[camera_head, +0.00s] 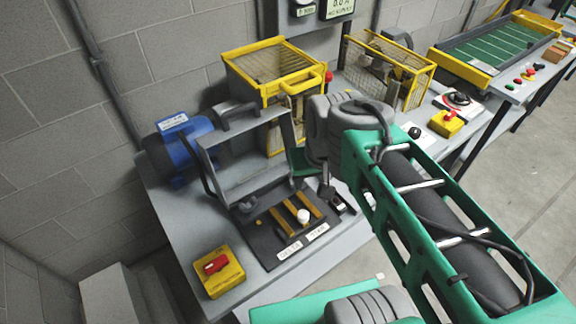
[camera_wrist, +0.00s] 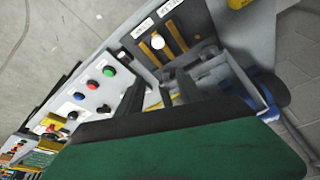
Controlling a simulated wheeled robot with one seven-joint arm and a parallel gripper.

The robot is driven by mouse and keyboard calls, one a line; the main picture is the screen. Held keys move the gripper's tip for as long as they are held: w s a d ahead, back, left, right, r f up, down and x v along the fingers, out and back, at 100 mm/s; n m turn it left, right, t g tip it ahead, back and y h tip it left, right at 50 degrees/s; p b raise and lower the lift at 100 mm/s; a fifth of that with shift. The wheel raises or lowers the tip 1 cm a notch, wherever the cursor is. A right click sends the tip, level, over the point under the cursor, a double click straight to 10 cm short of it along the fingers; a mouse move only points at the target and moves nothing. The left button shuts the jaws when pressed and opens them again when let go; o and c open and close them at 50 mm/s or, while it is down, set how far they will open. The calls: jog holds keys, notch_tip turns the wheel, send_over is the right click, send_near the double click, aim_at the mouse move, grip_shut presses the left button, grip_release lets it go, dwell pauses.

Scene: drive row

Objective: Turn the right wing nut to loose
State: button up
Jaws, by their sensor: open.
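I cannot clearly make out a wing nut in either view. The plate also shows in the wrist view (camera_wrist: 149,58), with the knob (camera_wrist: 158,41) beyond my fingertips. My gripper (camera_wrist: 160,95) is open, its two dark fingers apart with nothing seen held. In the head view my arm hides much of the gripper, which is just behind and right of the plate.
A grey hinged frame (camera_head: 238,195) stands raised behind the plate. A blue motor (camera_head: 176,146) is at the left, and a yellow box with a red switch (camera_head: 219,272) at the front left. Yellow mesh guards (camera_head: 268,66) stand behind. Several coloured buttons (camera_wrist: 92,85) show in the wrist view.

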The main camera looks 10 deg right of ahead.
jog(key=w+f+g+b, duration=0.1)
jog(key=w+f, duration=0.3)
jog(key=w, duration=0.1)
jog(key=w+f+m+g+b, duration=0.1)
jog(key=w+f, duration=0.3)
jog(key=w, duration=0.2)
jog(key=w+f+g+b, duration=0.1)
jog(key=w+f+b, duration=0.1)
jog(key=w+f, duration=0.2)
jog(key=shift+w+g, duration=0.3)
jog(key=shift+w, duration=0.45)
notch_tip(320, 180, down, 8)
jog(key=shift+d+r+p, duration=0.1)
jog(key=shift+r+p, duration=0.1)
jog(key=shift+p, duration=0.3)
jog(key=shift+c, duration=0.5)
grip_shut()
